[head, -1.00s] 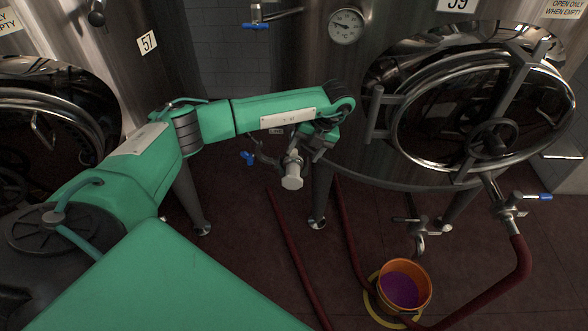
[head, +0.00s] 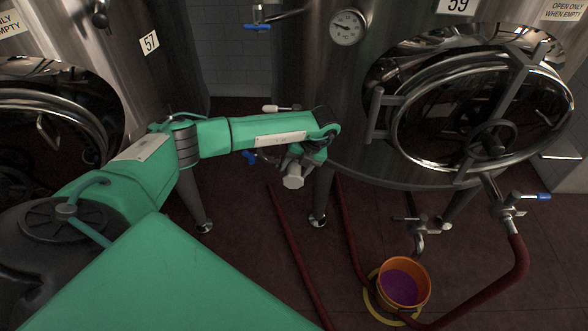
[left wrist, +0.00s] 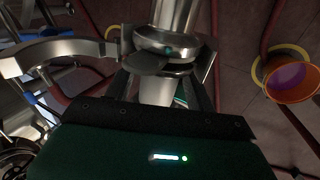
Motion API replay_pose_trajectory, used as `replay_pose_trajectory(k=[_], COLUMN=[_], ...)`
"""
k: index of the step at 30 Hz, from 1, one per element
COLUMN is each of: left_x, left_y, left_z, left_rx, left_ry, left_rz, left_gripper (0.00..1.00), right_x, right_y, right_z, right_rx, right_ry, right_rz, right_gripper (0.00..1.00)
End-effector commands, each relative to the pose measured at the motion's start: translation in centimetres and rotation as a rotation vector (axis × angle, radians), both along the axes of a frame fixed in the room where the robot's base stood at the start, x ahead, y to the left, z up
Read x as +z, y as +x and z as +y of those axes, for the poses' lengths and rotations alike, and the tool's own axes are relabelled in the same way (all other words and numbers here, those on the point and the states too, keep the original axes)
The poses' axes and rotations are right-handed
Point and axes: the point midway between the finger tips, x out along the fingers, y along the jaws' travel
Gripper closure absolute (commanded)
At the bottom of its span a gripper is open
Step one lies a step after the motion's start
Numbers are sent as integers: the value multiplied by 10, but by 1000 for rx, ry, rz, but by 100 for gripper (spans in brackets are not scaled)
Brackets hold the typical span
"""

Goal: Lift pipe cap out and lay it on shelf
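In the head view my left gripper (head: 297,165) is at the end of the green arm, beside a pale metal cylindrical fitting (head: 293,182). My arm hides part of the fitting. In the left wrist view my gripper's two fingers (left wrist: 168,58) stand apart, one on each side of a metal pipe piece (left wrist: 172,15) with a round flange (left wrist: 168,43). A flat tab and a pale cylinder lie below the flange. I cannot tell whether the fingers touch the metal, or which part is the pipe cap. No shelf can be made out. My right gripper is not in view.
Steel tanks stand behind; the right one has a round hatch (head: 480,105) and a gauge (head: 347,27). An orange bucket (head: 425,290) with purple liquid stands on the floor. Red hoses (head: 352,240) run across the floor. A valve (head: 510,207) juts out at right.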

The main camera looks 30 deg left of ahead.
Motion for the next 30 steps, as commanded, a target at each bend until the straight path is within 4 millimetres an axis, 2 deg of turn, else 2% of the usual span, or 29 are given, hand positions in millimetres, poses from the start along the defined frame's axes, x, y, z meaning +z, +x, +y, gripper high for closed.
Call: replay_pose_trajectory(k=[1,6,7,14,20,26,30], left_x=[0,0,1,1,13,44,74], left_y=[0,0,0,1,1,2,2], left_z=[0,0,0,0,0,0,0], left_rx=[0,0,0,0,-1,-1,-1], left_ry=[0,0,0,0,0,-1,0], left_rz=[0,0,-1,-1,-3,-6,-5], left_gripper=[55,89,92,92,93,93,93], right_x=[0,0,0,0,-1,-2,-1], right_y=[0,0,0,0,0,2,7], right_z=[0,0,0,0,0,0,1], right_rx=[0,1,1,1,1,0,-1], right_ry=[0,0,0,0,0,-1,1], right_rz=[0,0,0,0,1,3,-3], right_gripper=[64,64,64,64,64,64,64])
